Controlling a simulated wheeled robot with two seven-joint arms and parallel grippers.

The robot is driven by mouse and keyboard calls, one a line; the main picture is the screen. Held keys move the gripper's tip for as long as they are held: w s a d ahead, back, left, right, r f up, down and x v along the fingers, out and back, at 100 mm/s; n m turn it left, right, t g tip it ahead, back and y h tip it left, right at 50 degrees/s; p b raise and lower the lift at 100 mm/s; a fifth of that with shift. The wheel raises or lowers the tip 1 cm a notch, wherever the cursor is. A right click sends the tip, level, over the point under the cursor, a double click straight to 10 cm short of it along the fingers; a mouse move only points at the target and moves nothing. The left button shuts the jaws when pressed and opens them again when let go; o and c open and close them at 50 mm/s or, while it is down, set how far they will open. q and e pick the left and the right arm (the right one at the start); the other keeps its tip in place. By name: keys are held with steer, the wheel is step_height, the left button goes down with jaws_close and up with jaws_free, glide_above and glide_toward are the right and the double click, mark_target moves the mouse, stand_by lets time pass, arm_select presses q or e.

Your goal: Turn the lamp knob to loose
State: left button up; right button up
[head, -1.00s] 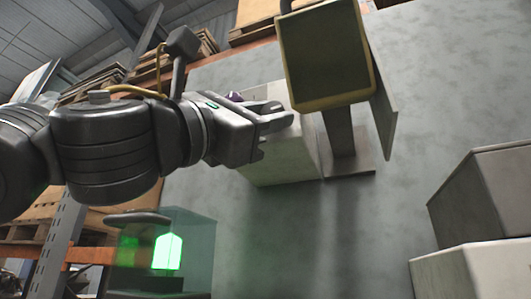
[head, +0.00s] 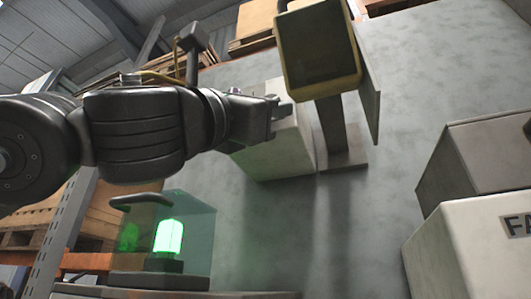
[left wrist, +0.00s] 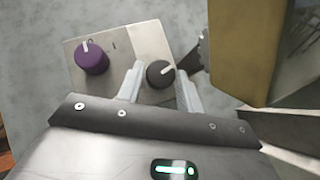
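In the left wrist view, a pale box (left wrist: 153,38) carries a purple knob (left wrist: 92,57) at left and a dark grey knob (left wrist: 160,73) to its right, each with a light pointer line. I cannot tell which one is the lamp knob. My left gripper (left wrist: 160,70) is open, its fingers on either side of the dark knob with small gaps showing. In the head view, my left gripper (head: 283,117) is at the pale box (head: 277,158) and hides most of its knob face. A lamp (head: 169,238) glows green at the lower left. My right gripper is out of view.
A yellow-framed box (head: 320,55) on a post stands right beside the pale box; it also shows close to my left gripper in the left wrist view (left wrist: 236,45). Stacked boxes (head: 470,245) stand at the right.

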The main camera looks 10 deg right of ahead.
arm_select(q)
steer(key=shift+o, duration=1.4)
steer(key=b+v, duration=0.5)
steer(key=v, duration=0.5)
steer(key=shift+s+a+f, duration=0.2)
steer(key=shift+a+f, duration=0.05)
steer(key=shift+a, duration=0.05)
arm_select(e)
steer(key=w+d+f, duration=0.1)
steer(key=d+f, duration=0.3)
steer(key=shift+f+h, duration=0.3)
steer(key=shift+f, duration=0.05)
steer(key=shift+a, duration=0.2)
